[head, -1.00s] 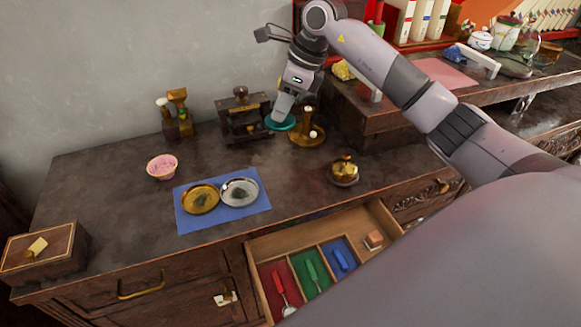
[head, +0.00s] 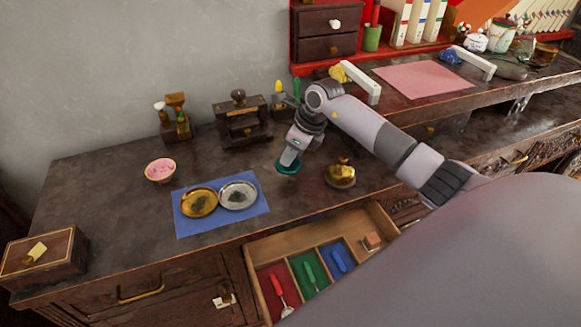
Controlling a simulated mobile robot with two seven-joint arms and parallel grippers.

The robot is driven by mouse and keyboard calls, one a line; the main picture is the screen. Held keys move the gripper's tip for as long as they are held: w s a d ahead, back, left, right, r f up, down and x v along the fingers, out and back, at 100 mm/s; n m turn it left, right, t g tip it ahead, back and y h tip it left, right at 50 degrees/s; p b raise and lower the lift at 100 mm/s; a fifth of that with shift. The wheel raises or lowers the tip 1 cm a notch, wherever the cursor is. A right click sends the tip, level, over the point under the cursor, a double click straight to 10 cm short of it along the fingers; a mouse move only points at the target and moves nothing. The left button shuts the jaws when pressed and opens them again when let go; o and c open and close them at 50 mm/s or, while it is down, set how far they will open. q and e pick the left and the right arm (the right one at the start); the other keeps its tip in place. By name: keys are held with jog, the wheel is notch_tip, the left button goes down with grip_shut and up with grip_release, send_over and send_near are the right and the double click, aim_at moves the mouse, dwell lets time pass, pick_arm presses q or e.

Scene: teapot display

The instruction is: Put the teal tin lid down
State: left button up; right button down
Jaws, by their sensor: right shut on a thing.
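The teal tin lid (head: 287,167) is a small round disc in the head view, above or at the dark counter (head: 120,215). My right gripper (head: 290,158) is shut on it from above. The gripper hides part of the lid, and I cannot tell whether the lid touches the counter. My left gripper is not in view.
Left of the lid, a blue mat (head: 190,227) bears a gold dish (head: 199,203) and a silver dish (head: 238,195). A gold-topped pot (head: 341,173) stands to the right. Behind is a dark press (head: 242,120). An open drawer (head: 290,245) juts out in front.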

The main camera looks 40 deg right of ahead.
aim_at(292, 164)
jog(key=shift+f, duration=2.3)
jog(key=shift+f+b, duration=0.2)
jog(key=shift+b, duration=0.1)
jog(key=c, duration=1)
grip_release()
jog(key=shift+r, duration=0.1)
jog(key=shift+r+p, duration=0.2)
jog(key=shift+p, duration=0.1)
jog(key=v, duration=1.1)
jog(key=shift+s+d+r+p, duration=0.15)
jog(key=shift+r+p, duration=0.15)
jog(key=shift+r, duration=0.05)
